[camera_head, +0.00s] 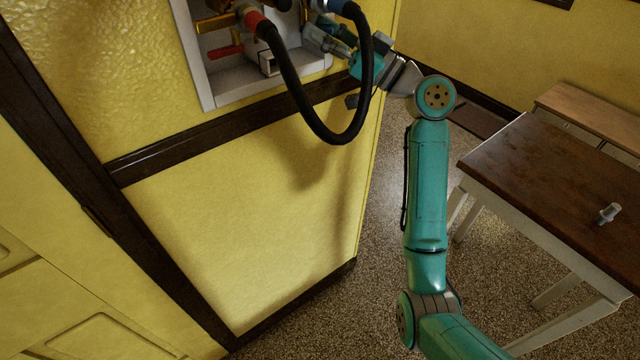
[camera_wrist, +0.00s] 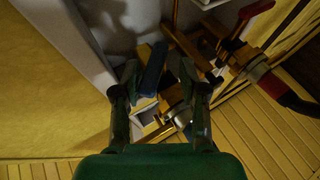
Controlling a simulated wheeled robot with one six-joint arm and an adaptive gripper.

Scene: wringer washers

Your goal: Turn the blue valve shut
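The blue valve handle (camera_wrist: 152,70) shows in the wrist view as a short blue lever on a brass valve (camera_wrist: 174,96). My gripper (camera_wrist: 158,64) is open, with one finger on each side of the handle in that picture. A dark gap shows between the handle and the left finger; I cannot tell if the right finger touches it. In the head view my gripper (camera_head: 325,40) reaches into the right side of the recessed wall box (camera_head: 232,92). My gripper and the black hose hide the blue handle there.
A red valve handle (camera_head: 225,51) and a red-collared hose end (camera_head: 255,21) are left of my gripper. A black hose (camera_head: 318,128) loops down in front of the box. A brown-topped table (camera_head: 545,165) bearing a small clear object (camera_head: 608,213) stands at right.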

